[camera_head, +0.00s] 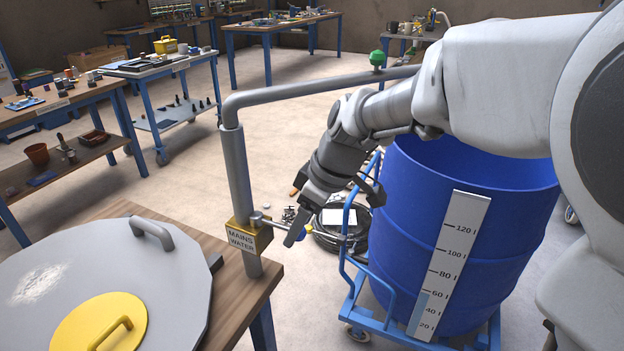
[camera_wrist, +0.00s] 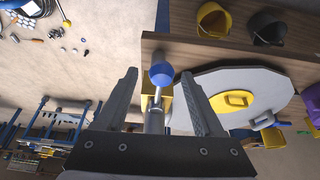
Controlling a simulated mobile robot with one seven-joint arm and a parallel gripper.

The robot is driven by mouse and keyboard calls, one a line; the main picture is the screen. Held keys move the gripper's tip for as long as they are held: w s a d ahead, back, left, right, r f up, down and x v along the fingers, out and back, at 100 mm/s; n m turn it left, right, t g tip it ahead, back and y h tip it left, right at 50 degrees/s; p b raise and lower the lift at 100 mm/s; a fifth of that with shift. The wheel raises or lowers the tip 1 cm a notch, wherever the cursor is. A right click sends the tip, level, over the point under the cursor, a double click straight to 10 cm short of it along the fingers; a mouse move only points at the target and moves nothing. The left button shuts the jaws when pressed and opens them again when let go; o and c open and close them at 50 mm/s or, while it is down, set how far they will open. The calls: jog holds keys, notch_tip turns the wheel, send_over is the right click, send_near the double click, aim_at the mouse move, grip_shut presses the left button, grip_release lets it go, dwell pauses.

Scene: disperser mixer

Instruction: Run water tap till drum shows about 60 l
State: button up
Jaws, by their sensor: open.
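The mains water tap (camera_head: 248,238) is a brass block on a grey pipe, with a short lever pointing right. In the wrist view, its lever (camera_wrist: 155,119) ends in a blue ball knob (camera_wrist: 161,74). My gripper (camera_head: 292,238) is at the lever; the wrist view shows its open fingers on either side of the knob, with gaps visible. The blue drum (camera_head: 395,215) stands on the right. Its white gauge (camera_head: 462,240) has a light-blue column reaching about the 60 l mark. The pipe's outlet and any water stream are hidden behind my arm.
The drum stands on a blue trolley (camera_head: 378,326). A large grey lid (camera_head: 60,265) with a yellow hatch (camera_head: 98,322) lies on the wooden bench beside the tap. A black coiled hose (camera_head: 325,240) is on the floor behind my gripper. Workbenches stand farther back.

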jog(key=p+v, duration=0.4)
jog(key=v, duration=1.3)
jog(key=shift+r, duration=0.2)
jog(key=shift+d, duration=0.1)
jog(key=s+d+r+m+t+h+p, duration=0.3)
jog(key=s+d+m+h+p, duration=0.1)
jog(key=s+d+m+p, duration=0.6)
jog(key=s+d+m, duration=0.2)
jog(key=s+m, duration=0.1)
jog(key=s, duration=0.1)
jog(key=shift+s+d+m+t, duration=0.15)
jog(key=shift+s+m+t, duration=0.15)
jog(key=shift+t, duration=0.1)
jog(key=shift+w, duration=0.1)
